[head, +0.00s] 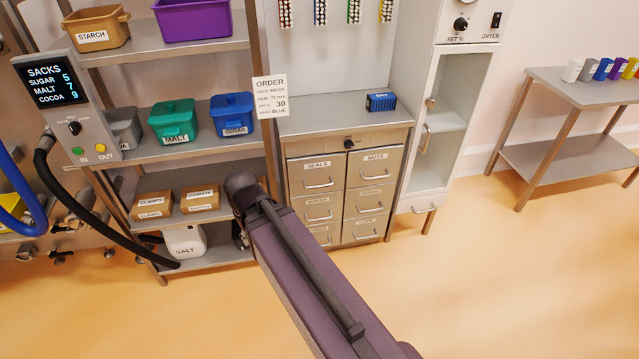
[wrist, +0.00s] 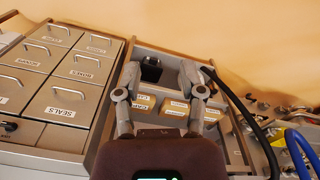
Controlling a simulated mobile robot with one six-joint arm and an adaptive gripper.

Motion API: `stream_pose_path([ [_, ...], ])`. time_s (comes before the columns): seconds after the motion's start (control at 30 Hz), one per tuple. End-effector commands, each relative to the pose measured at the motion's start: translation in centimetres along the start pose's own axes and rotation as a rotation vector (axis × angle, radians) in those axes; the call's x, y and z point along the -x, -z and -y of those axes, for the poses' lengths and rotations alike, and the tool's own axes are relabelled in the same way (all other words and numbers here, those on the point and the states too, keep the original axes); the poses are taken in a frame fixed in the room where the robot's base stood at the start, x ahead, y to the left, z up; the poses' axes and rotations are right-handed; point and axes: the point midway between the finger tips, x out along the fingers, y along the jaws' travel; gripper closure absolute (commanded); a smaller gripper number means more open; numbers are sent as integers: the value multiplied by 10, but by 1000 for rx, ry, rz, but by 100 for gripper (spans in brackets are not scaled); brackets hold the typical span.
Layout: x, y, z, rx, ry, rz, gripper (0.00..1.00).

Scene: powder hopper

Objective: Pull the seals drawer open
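The seals drawer (head: 305,167) is the top left drawer of a beige cabinet. Its front looks flush with its neighbours, and a silver bar handle sits below the label. It also shows in the wrist view (wrist: 48,119), at the left and turned round, with its handle standing out. My gripper (wrist: 163,78) is open and empty in the wrist view. Its fingers point towards the shelf rack beside the cabinet, and the seals drawer lies to their left, apart from them. In the head view my arm hides most of the gripper, left of the cabinet.
The shelf rack (head: 213,148) with bins and boxes stands left of the cabinet. A black hose (head: 105,247) hangs at the left. A glass-door dryer cabinet (head: 441,120) stands to the right. The floor in front is clear apart from my arm.

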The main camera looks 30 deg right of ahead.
Motion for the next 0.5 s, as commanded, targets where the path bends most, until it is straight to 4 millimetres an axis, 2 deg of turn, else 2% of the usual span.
stream_pose_path([
  [0.27, -40, 19, -24, -22, -108, -35, 43],
  [0.5, -78, 41, -57, -45, -255, -83, 43],
])
